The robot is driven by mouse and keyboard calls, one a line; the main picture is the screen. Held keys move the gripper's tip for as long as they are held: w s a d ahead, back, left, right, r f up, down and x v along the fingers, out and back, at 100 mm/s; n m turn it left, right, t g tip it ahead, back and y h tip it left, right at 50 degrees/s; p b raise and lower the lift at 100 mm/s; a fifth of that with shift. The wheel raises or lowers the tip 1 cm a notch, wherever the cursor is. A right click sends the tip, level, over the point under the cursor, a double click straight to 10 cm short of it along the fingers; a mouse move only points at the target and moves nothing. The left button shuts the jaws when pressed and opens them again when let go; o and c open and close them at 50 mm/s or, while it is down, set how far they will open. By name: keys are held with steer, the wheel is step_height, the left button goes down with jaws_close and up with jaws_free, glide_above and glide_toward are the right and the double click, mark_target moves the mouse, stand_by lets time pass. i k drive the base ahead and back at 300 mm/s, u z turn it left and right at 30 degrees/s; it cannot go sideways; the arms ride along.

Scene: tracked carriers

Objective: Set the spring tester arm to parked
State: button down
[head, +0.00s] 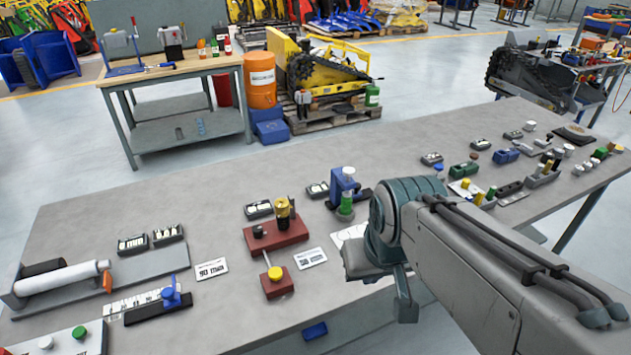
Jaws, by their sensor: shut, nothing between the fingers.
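A red base (277,236) stands on the grey bench left of my arm, with a brass-and-dark upright (283,212) and a black knob (258,231) on it. In front of it is a smaller red block (277,287) with a thin rod and a yellow knob (275,272). A blue upright stand (343,182) with a green cylinder (346,205) is behind, to the right. I cannot tell for sure which is the spring tester arm. My gripper (404,298) is partly visible at the bench's front edge, shut and empty, right of the red pieces and apart from them.
White label cards (211,268) lie beside the red pieces. A roller fixture (62,279) and a blue slider on a scale (172,294) are at the left. Several small blocks and knobs crowd the right end. The bench's back left is clear.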

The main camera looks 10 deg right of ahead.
mark_target(338, 183)
steer(key=u, duration=0.55)
steer(key=k, duration=1.25)
steer(key=u, duration=0.1)
steer(key=i, duration=0.35)
steer(key=z, duration=0.7)
steer(key=i, duration=1.2)
steer(key=u, duration=0.5)
